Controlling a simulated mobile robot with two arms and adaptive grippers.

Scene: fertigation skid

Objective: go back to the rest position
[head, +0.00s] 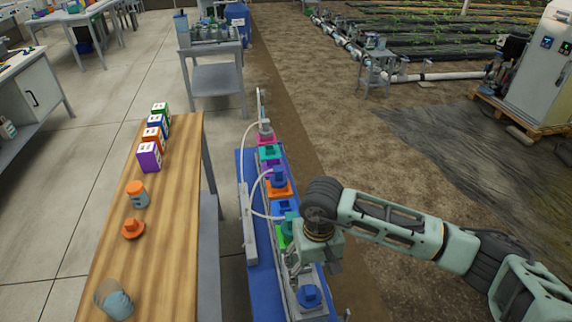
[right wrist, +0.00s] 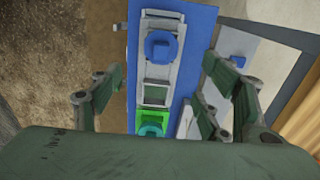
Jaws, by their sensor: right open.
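My right arm reaches in from the right in the head view. Its gripper (head: 312,262) hangs over the near part of the fertigation skid (head: 257,280), a row of coloured modules on a blue base. In the right wrist view the gripper (right wrist: 165,95) is open, its fingers spread wide to either side with nothing between them. Below the fingers show a blue knob (right wrist: 160,46) on a grey module and a green module (right wrist: 152,118) with a teal knob. I cannot tell the exact height above them. My left gripper is not in view.
A wooden table (head: 150,250) on the left holds several coloured boxes (head: 149,157), an orange-capped jar (head: 137,194), an orange knob (head: 132,229) and a clear beaker (head: 113,299). A grey cart (head: 216,80) stands beyond. The soil right of the skid looks clear.

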